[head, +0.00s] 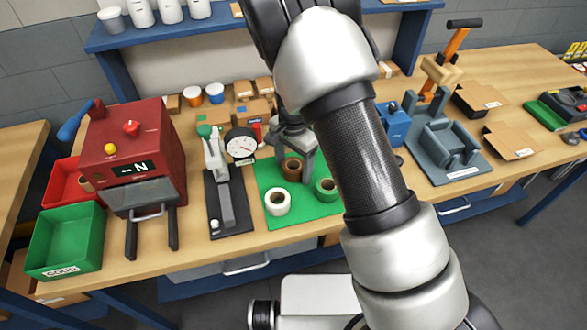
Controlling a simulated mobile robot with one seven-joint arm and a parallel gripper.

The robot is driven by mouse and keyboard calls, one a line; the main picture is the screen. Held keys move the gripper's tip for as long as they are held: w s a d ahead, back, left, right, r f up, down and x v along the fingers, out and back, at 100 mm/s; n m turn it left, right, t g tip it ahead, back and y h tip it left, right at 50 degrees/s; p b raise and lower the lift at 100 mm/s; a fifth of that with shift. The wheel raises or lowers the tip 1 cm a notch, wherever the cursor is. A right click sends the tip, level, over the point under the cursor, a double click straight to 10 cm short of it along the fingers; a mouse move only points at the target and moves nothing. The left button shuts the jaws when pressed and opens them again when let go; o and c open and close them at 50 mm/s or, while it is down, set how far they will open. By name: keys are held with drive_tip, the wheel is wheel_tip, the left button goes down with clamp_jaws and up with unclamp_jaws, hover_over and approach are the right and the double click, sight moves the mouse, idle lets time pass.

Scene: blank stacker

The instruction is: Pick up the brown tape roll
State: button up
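The brown tape roll (292,171) stands on the green mat (297,220) at the middle of the workbench, in the head view. My gripper (297,160) points down at the roll's back and right side, and partly covers it. One finger shows just right of the roll; I cannot tell whether it touches. The other fingertip is not clear, so I cannot tell how wide the gripper is.
A dial gauge stand (241,145) is close left of the mat. A red oven-like machine (132,150) and a green bin (65,242) are farther left. A grey fixture (443,150) stands right of my arm. A blue shelf (210,30) spans the back.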

drive_tip(key=c, duration=1)
drive_tip(key=shift+r, duration=0.15)
